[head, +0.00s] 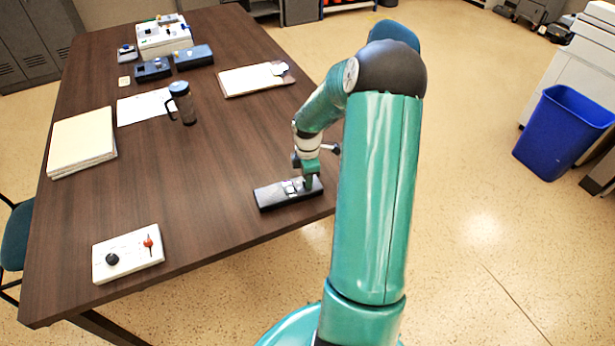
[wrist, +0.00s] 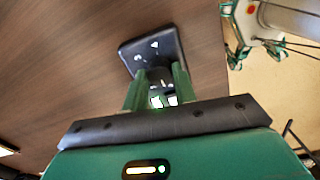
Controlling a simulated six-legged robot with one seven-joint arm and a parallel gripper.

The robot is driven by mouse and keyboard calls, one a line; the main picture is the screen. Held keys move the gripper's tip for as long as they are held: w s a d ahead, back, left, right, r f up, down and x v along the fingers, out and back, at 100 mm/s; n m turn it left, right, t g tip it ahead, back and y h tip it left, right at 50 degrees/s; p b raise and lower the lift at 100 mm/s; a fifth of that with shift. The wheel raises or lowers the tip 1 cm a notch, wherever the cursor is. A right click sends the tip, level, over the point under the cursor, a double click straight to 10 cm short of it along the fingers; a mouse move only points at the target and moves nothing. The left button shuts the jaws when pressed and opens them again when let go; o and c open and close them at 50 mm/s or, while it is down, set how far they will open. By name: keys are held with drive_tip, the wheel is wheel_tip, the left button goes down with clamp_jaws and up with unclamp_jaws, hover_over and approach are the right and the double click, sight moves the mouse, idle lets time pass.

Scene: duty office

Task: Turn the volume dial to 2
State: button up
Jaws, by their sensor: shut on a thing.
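A long black panel (head: 269,198) lies flat on the table near its right edge; it also shows in the wrist view (wrist: 133,55), with small white marks on its face. My gripper (head: 307,183) points down at the right part of this panel. In the wrist view the two green fingers (wrist: 158,76) stand either side of a small dark dial (wrist: 159,75) and are shut on it. The fingers hide most of the dial, and I cannot read its setting or its numbers.
A white box with a black knob and red lever (head: 128,252) sits at the near left of the table. A dark mug (head: 182,103), paper stack (head: 82,141) and clipboard (head: 253,79) lie farther back. A blue bin (head: 563,131) stands on the floor at right.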

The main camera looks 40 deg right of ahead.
idle(0.7)
drive_tip(key=o, duration=1)
drive_tip(key=shift+c, duration=0.2)
drive_tip(key=shift+r, duration=0.1)
wheel_tip(320, 180, up, 14)
